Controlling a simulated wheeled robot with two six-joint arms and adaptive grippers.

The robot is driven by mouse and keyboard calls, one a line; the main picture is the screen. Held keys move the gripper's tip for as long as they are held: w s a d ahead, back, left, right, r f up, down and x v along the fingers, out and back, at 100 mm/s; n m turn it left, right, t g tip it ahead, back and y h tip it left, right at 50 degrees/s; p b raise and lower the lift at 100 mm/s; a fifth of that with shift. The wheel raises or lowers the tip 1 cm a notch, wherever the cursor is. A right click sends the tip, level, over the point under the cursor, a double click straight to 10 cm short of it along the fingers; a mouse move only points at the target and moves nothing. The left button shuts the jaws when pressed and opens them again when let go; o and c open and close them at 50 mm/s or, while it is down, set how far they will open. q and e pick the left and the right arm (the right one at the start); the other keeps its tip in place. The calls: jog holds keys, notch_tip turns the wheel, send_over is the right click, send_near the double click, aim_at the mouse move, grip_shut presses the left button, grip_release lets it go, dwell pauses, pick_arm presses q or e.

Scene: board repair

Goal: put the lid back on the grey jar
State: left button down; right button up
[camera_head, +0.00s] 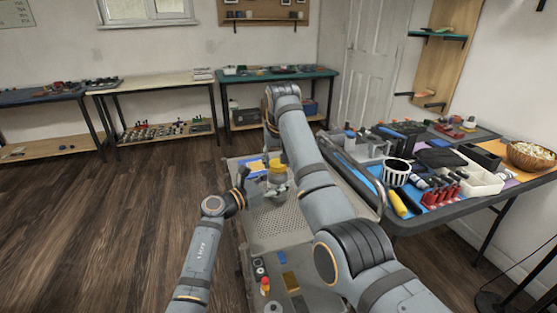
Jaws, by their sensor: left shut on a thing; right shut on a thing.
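My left gripper (243,177), small and dark in the head view, is over the left side of the cart. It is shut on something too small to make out. My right arm reaches over the cart from the right and bends down. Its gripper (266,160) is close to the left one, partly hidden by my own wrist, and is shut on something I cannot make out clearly.
The cart's perforated top (283,222) is mostly clear in front. A yellow and blue patch (253,166) lies at its back. Small parts sit on the lower shelf. The cluttered workbench at right holds a striped cup (396,172), a white tray (480,180) and a wooden bowl (531,155).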

aim_at(278, 165)
jog(key=o, duration=0.7)
jog(key=shift+r, duration=2.3)
jog(key=o, duration=0.5)
jog(key=shift+o, duration=0.2)
jog(key=v, duration=1.2)
jog(key=shift+d, duration=0.1)
